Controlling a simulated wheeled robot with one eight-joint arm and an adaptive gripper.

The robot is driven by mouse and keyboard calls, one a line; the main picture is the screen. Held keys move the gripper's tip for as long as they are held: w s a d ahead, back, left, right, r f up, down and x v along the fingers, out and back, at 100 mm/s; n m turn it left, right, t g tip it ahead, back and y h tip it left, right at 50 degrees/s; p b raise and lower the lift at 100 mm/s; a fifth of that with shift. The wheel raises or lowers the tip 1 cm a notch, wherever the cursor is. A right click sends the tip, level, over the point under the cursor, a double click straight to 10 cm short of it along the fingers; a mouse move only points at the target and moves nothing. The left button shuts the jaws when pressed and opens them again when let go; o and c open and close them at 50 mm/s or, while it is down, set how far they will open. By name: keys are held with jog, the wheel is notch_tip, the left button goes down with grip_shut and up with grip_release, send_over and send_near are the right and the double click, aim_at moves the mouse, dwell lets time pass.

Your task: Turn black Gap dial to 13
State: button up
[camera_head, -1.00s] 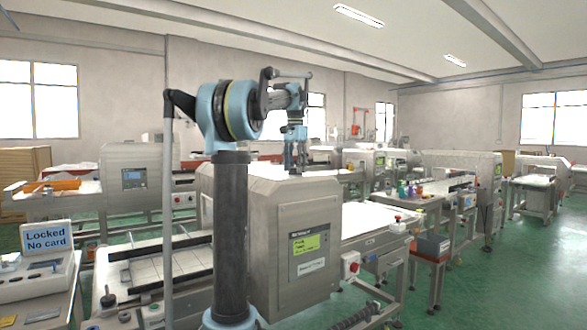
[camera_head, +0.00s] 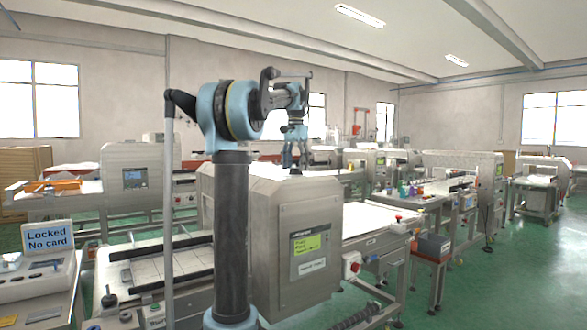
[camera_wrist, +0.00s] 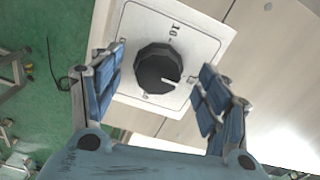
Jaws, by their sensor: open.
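The black dial (camera_wrist: 157,68) is faceted, with a white pointer line toward its lower right. It sits on a white square plate (camera_wrist: 205,45) marked "16" near its upper edge; other markings are hidden or too small to read. In the wrist view my gripper (camera_wrist: 162,82) is open, with one blue finger on each side of the dial and visible gaps. In the head view my gripper (camera_head: 294,160) points down over the top of the grey metal detector housing (camera_head: 262,208), with a small dark piece, seemingly the dial (camera_head: 295,172), below it.
The housing carries a green display (camera_head: 306,243) on its front. Conveyors and other machines fill the background. Green floor (camera_head: 500,270) is free at the right.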

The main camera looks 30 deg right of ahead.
notch_tip(320, 180, up, 12)
dwell(0.6)
jog(key=shift+f, duration=0.1)
dwell(0.4)
